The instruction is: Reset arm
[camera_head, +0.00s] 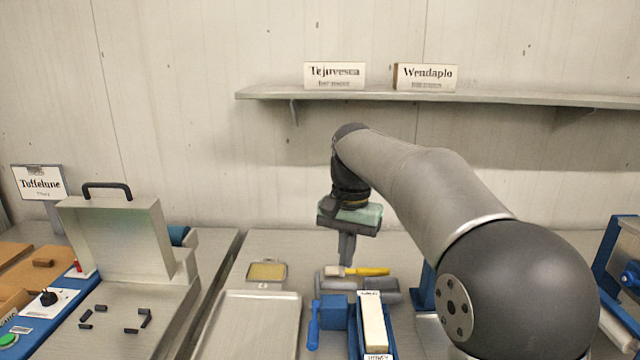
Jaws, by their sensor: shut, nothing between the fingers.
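My arm reaches in from the right and bends down over the middle of the steel table (268,330). My gripper (346,262) points straight down, shut and empty, just behind a yellow-handled tool (362,271). I cannot tell whether the fingertips touch anything. The tool lies across a grey block or roll (345,284).
A small tray with yellowish content (267,272) and a larger tray (248,318) lie left of my gripper. A blue holder with a white block (375,325) is in front. An opened metal box lid (115,235) stands left. A wall shelf (480,96) bears two signs.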

